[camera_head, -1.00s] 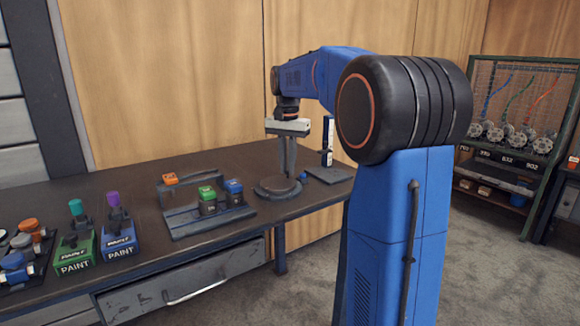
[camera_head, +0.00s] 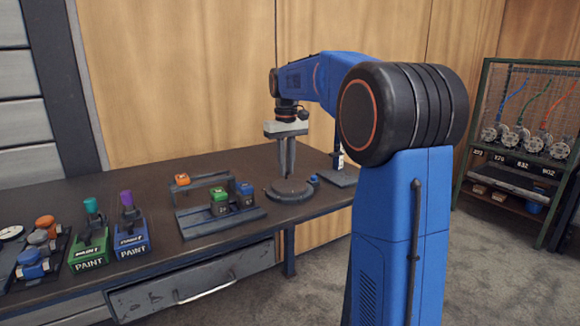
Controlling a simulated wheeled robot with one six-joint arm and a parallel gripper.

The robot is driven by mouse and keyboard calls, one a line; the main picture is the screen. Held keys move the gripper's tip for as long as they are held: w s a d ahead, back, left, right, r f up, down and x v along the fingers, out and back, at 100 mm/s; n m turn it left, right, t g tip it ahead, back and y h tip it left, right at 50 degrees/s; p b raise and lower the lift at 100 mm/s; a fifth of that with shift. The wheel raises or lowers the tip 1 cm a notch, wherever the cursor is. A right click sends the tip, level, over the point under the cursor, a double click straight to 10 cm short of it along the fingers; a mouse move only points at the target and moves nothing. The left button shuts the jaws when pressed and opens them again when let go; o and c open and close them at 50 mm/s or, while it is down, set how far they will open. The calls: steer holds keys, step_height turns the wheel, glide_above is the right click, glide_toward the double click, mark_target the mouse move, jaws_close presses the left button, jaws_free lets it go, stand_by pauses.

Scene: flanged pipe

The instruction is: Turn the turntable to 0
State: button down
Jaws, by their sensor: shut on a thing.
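The turntable (camera_head: 290,193) is a low dark grey round disc on the workbench, below my gripper. My gripper (camera_head: 286,174) points straight down with its two long grey fingers close together. The fingertips reach down to the back part of the turntable's top. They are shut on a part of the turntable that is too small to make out. A small blue knob (camera_head: 314,181) sits just right of the disc. No dial number can be read from here.
A rack with orange, green (camera_head: 219,203) and blue (camera_head: 245,195) blocks stands left of the turntable. Green (camera_head: 88,252) and purple-topped paint (camera_head: 131,240) containers stand further left. A dark plate (camera_head: 342,177) lies to the right, partly behind my arm. The bench's front middle is clear.

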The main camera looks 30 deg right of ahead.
steer(key=shift+w+a+n, duration=0.1)
steer(key=shift+a+n, duration=0.3)
steer(key=shift+n, duration=0.55)
steer(key=shift+a+n, duration=0.35)
steer(key=shift+n, duration=0.6)
steer(key=c, duration=1.7)
jaws_free()
steer(key=shift+c, duration=0.2)
step_height(320, 180, up, 18)
steer(key=shift+f, duration=0.25)
